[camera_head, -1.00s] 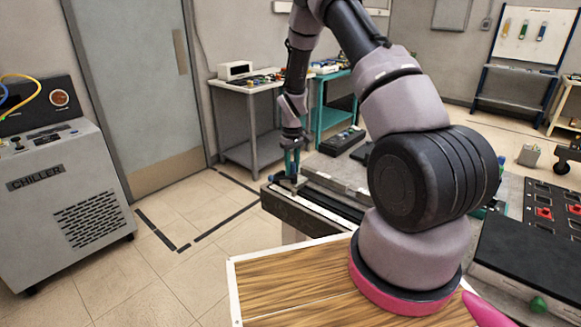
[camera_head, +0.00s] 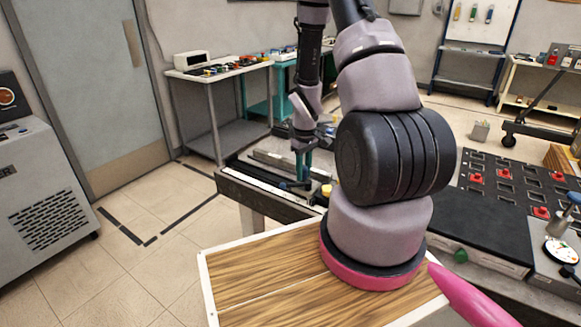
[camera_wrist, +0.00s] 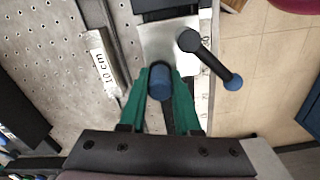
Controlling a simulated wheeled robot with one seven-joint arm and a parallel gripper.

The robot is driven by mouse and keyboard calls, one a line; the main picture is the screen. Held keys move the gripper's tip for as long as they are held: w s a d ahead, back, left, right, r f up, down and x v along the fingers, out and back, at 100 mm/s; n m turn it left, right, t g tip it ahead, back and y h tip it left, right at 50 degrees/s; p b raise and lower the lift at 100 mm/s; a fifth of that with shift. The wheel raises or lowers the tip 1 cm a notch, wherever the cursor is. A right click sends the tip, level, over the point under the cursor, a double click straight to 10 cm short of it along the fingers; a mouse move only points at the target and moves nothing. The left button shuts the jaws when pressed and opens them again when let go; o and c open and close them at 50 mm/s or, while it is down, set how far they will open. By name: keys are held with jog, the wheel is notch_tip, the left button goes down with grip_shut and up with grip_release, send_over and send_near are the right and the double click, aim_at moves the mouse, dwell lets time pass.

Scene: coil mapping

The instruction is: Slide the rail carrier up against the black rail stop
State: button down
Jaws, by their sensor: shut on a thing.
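In the wrist view, my gripper (camera_wrist: 160,95) has its two green fingers closed on a blue round knob (camera_wrist: 160,82). The knob stands at the near edge of a silver plate (camera_wrist: 160,42), which looks like the rail carrier. A black lever (camera_wrist: 208,58) with a blue tip sticks out over the plate's right side. A black block (camera_wrist: 168,8) lies at the plate's far edge; I cannot tell whether it is the rail stop. In the head view, my gripper (camera_head: 302,168) points down at the bench edge; the carrier there is too small to make out.
A bar marked 10 cm (camera_wrist: 102,67) lies left of the carrier on the perforated bench top (camera_wrist: 60,50). A yellow knob (camera_head: 326,190) shows right of my gripper. A panel with red buttons (camera_head: 500,180) is at the right. A side table (camera_head: 215,80) stands behind.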

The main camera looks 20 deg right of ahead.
jog(key=shift+s+d, duration=0.3)
jog(key=shift+s, duration=0.25)
jog(key=c, duration=0.6)
grip_release()
notch_tip(320, 180, up, 11)
jog(key=shift+f, duration=0.1)
